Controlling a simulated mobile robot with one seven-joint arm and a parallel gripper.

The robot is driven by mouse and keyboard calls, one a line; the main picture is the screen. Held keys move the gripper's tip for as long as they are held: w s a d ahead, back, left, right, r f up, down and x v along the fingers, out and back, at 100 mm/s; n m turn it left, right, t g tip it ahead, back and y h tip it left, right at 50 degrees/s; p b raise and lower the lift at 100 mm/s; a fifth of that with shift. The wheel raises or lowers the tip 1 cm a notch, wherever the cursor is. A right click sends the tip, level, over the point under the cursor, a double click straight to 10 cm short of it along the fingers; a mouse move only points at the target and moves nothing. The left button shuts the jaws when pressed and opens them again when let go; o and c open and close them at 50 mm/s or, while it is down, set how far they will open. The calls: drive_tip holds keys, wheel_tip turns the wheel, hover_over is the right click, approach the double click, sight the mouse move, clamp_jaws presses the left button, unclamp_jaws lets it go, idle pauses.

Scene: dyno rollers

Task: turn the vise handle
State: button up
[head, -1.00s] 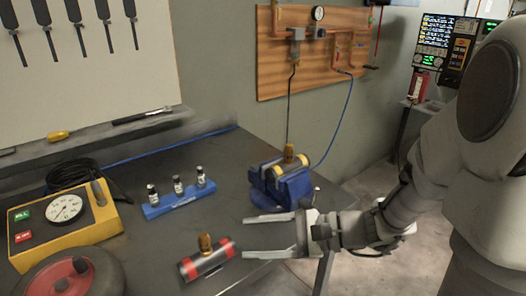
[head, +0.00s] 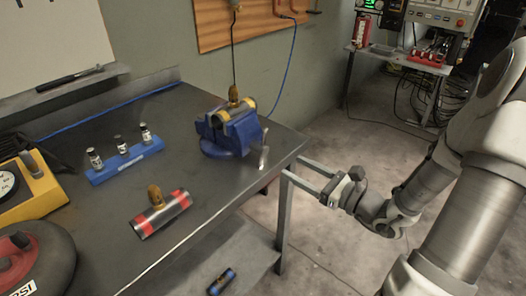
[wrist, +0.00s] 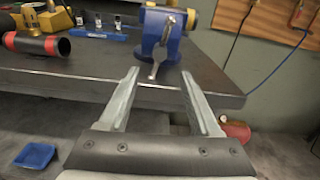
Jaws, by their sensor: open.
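The blue vise (head: 229,130) stands near the right edge of the dark workbench in the head view, with a cylinder with a brass fitting (head: 235,97) at its top. Its grey metal handle (head: 264,157) hangs on the side facing my gripper. My gripper (head: 289,170) is open and empty, just off the bench's right edge, with its fingers pointing toward the vise. In the wrist view the vise (wrist: 163,28) and the handle (wrist: 157,66) lie beyond and between the open fingers, apart from them.
A black and red cylinder (head: 161,213) lies on the bench (head: 205,190). A blue rack with small bottles (head: 125,167) stands behind it. A yellow gauge box (head: 30,192) is at the left. Open floor (head: 330,235) lies right of the bench.

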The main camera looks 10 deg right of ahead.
sight(266, 152)
drive_tip(key=b+x, duration=0.1)
drive_tip(key=x, duration=1)
drive_tip(key=shift+w+a, duration=0.2)
drive_tip(key=shift+w, duration=0.05)
drive_tip(key=shift+c, duration=0.3)
clamp_jaws()
